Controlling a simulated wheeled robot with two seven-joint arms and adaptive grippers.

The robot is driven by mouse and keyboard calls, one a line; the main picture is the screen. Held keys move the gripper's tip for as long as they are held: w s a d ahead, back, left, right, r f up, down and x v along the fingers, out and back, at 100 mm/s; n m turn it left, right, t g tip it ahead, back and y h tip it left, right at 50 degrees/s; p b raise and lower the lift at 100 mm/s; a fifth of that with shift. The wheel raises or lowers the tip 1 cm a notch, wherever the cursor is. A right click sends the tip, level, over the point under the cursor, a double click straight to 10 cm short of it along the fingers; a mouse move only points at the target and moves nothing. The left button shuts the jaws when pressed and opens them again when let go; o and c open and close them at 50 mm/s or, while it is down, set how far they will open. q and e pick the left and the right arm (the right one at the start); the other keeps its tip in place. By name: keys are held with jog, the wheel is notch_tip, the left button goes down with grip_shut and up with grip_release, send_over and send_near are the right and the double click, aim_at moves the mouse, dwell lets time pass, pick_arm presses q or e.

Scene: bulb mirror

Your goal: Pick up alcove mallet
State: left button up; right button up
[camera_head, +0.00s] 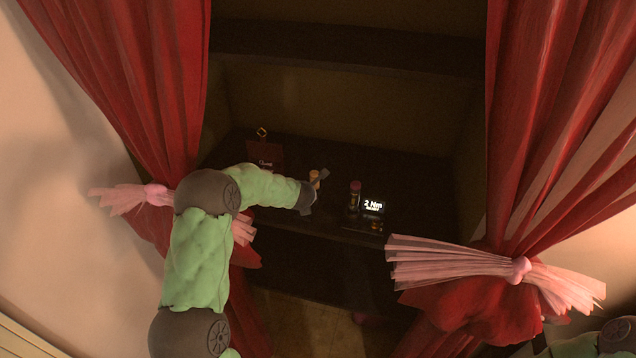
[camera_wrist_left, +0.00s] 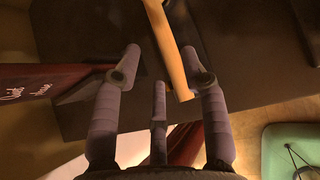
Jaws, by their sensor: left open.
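The mallet shows in the left wrist view as a long tan wooden handle (camera_wrist_left: 169,48), running from the top edge down between my fingers. Its head cannot be made out there. My left gripper (camera_wrist_left: 160,62) is open, with fingers on both sides of the handle; I see no clear grip on it. In the head view, my left gripper (camera_head: 309,192) reaches into the dark alcove beside a small orange piece (camera_head: 314,177), probably part of the mallet, partly hidden by the gripper. My right gripper is out of view.
A dark bottle with a reddish cap (camera_head: 354,196) and a lit "2 Nm" display (camera_head: 373,205) stand right of the gripper on the dark shelf (camera_head: 410,215). A dark red sign (camera_head: 266,157) stands left. Red curtains (camera_head: 550,110) flank the alcove.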

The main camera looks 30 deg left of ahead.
pick_arm(q)
jog(key=shift+w+r+x, duration=0.15)
jog(key=shift+x, duration=1.9)
jog(key=shift+w+r+x, duration=0.1)
jog(key=shift+w+x, duration=0.05)
jog(key=shift+x, duration=1.95)
jog(key=shift+c, duration=0.3)
jog(key=shift+r, duration=0.1)
grip_shut()
